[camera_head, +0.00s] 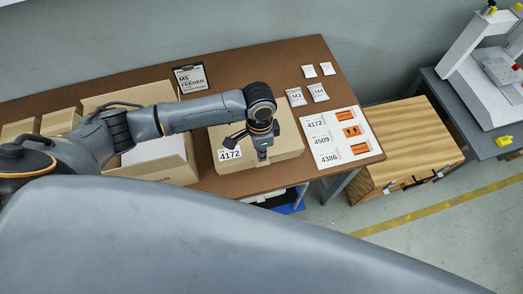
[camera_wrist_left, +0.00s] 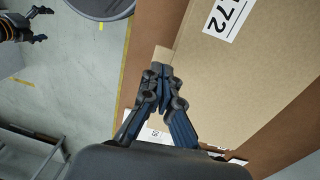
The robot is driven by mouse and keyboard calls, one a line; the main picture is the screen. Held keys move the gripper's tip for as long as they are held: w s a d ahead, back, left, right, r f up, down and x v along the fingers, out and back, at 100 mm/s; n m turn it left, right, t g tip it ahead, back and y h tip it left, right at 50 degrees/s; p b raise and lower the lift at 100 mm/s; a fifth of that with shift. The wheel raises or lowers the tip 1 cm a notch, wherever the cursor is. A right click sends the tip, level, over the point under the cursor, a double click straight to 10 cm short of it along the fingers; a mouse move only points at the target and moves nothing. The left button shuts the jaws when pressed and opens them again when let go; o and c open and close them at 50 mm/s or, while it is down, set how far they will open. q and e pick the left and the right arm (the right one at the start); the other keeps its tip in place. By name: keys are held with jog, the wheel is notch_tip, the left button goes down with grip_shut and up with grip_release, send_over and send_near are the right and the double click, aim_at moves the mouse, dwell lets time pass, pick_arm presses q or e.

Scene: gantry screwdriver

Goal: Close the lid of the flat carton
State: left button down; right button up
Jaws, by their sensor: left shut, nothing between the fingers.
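The flat carton (camera_head: 286,141) lies on the brown table, with a white 4172 label (camera_head: 230,155) at its left front. Its broad upper face looks flat and nearly level in the head view; the arm hides part of it, and I cannot tell whether the lid is fully down. In the left wrist view the carton (camera_wrist_left: 245,75) fills the right side, with a small cardboard corner (camera_wrist_left: 162,54) at the fingertips. My left gripper (camera_head: 262,156) is shut and empty at the carton's front edge; its fingertips (camera_wrist_left: 163,72) meet there. My right gripper (camera_wrist_left: 42,25) shows open, away from the carton.
An open carton (camera_head: 180,172) with white contents stands left of the flat carton. A label sheet (camera_head: 341,138) lies close on its right. Small cards (camera_head: 318,92) and a black sign (camera_head: 190,78) lie behind. A wooden case (camera_head: 410,140) stands right of the table.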

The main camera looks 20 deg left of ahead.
aim_at(262, 164)
pick_arm(q)
jog(key=shift+f, duration=0.1)
jog(key=f, duration=0.2)
jog(key=shift+s+d+f, duration=0.15)
jog(key=shift+s+f, duration=0.1)
jog(key=shift+f, duration=0.05)
jog(key=shift+s+f, duration=0.15)
jog(key=shift+f, duration=0.05)
pick_arm(e)
jog(key=shift+s+f, duration=0.2)
jog(key=shift+s, duration=0.65)
jog(key=shift+w+r, duration=0.1)
